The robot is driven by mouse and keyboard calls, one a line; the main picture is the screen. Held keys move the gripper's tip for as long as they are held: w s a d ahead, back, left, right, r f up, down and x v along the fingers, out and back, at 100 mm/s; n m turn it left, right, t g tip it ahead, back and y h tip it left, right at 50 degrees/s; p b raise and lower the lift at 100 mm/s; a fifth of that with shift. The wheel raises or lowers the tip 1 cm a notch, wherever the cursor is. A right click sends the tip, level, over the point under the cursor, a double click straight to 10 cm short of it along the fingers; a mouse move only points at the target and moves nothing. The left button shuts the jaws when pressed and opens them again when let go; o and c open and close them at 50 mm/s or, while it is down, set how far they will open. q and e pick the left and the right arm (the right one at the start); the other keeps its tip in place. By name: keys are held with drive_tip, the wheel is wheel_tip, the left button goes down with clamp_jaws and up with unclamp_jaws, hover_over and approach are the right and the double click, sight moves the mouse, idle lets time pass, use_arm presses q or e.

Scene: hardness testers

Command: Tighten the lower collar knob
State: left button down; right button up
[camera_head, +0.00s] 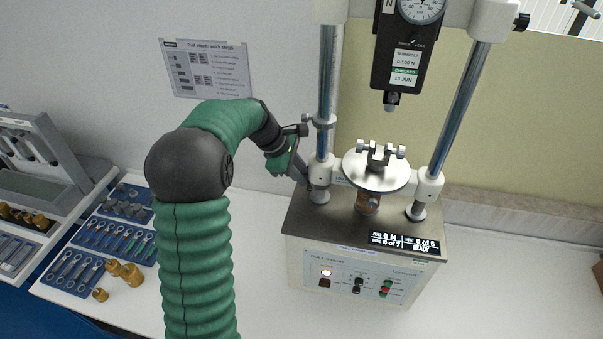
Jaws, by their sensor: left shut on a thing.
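The test stand has two steel columns. A lower collar (320,194) sits around the same column below that clamp, near the base top. My left gripper (307,183) reaches in from the left with its fingertips at the left side of this lower collar. It is shut on the small lower collar knob, which the fingers mostly hide. I cannot tell how tight the knob is. My right gripper is not in view.
A round plate (377,171) with a grip fixture stands between the columns, under the black force gauge (403,50). The base box (350,270) has a control panel and display. Blue tool trays (112,236) and brass parts (126,273) lie left; the right bench is clear.

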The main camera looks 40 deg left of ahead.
use_arm(q)
drive_tip(key=shift+a+r, duration=0.2)
drive_tip(key=shift+r, duration=0.15)
drive_tip(key=shift+r+p, duration=0.1)
drive_tip(key=shift+p, duration=0.25)
drive_tip(key=shift+a+r, duration=0.1)
drive_tip(key=c, duration=1.4)
unclamp_jaws()
drive_tip(key=shift+a, duration=0.1)
drive_tip(key=shift+c, duration=0.2)
drive_tip(key=shift+o, duration=1.2)
drive_tip(key=shift+s, duration=0.15)
drive_tip(key=shift+a, duration=0.1)
